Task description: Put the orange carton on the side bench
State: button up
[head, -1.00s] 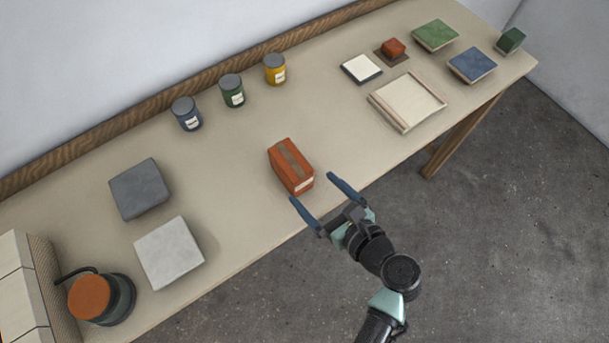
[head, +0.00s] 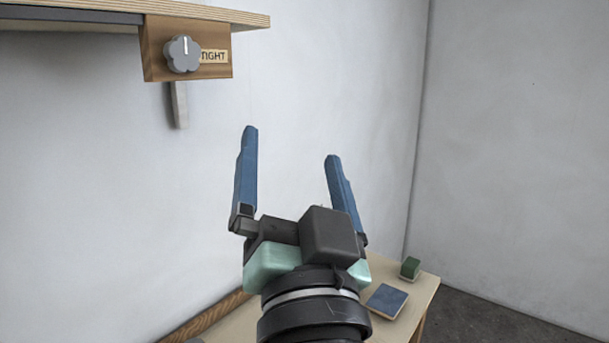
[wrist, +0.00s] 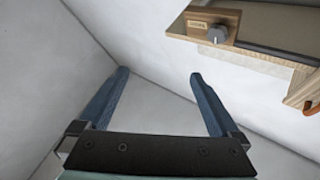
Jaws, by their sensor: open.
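The orange carton is not in view now, in the head view or the wrist view. My gripper (head: 292,150) is raised in front of the white wall in the head view, open, with nothing between its blue fingers. The wrist view also shows my gripper (wrist: 158,78) open and empty. Part of the bench (head: 428,285) shows low in the head view, behind and below my arm. I cannot tell from these frames whether this is the side bench.
A wooden shelf (head: 245,17) with a grey knob (head: 183,54) and a label reading "TIGHT" is at the upper left. A blue tile (head: 387,300) and a green block (head: 410,266) sit on the bench. Open wall lies right of my gripper.

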jog(key=s+d+r+n+t+h, duration=0.1)
jog(key=s+r+n+t+h, duration=0.1)
jog(key=s+r, duration=0.7)
notch_tip(320, 180, up, 2)
jog(key=shift+r+n+t+h, duration=0.1)
jog(key=shift+n+t+h, duration=0.3)
jog(key=shift+n+t, duration=0.65)
